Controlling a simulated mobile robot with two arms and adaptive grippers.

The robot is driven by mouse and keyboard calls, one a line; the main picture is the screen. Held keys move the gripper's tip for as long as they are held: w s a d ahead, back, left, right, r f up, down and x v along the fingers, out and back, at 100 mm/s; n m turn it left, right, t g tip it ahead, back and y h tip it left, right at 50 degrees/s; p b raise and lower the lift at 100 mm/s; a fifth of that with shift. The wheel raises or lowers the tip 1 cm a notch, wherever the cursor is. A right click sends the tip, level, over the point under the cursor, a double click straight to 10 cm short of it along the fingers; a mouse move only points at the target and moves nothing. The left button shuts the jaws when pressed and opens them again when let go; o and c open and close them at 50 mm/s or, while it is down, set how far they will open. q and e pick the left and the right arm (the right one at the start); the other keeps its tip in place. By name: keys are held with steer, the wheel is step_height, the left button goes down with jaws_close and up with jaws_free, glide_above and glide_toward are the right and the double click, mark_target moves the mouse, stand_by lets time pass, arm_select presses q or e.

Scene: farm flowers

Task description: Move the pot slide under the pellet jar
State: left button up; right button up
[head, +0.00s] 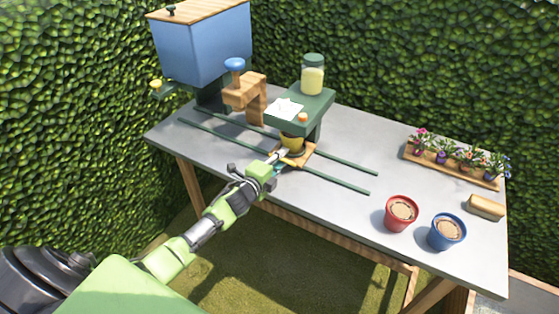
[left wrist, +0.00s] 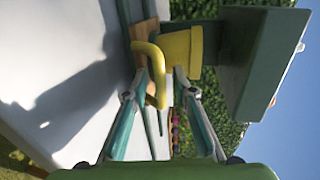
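The pot slide (head: 302,156) is a small wooden carriage on two dark green rails. A yellow pot (head: 291,146) stands on it, partly hidden under the green stand (head: 297,124). The pellet jar (head: 312,78), clear with pale yellow contents, stands on top of that stand towards its back. My left gripper (head: 277,158) is at the front of the slide. In the left wrist view its fingers (left wrist: 160,76) are spread either side of a yellow curved handle (left wrist: 153,66), beside the yellow pot (left wrist: 182,50) and wooden slide (left wrist: 143,35). My right gripper is not in view.
A blue hopper (head: 203,45) and a wooden press with a blue knob (head: 235,66) are left along the rails (head: 345,184). Red (head: 401,213) and blue pots (head: 446,231), a flower tray (head: 450,167) and a tan block (head: 486,207) stand right. The table's middle right is clear.

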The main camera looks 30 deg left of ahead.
arm_select(q)
steer(key=v, duration=1.2)
steer(key=shift+s+d, duration=0.1)
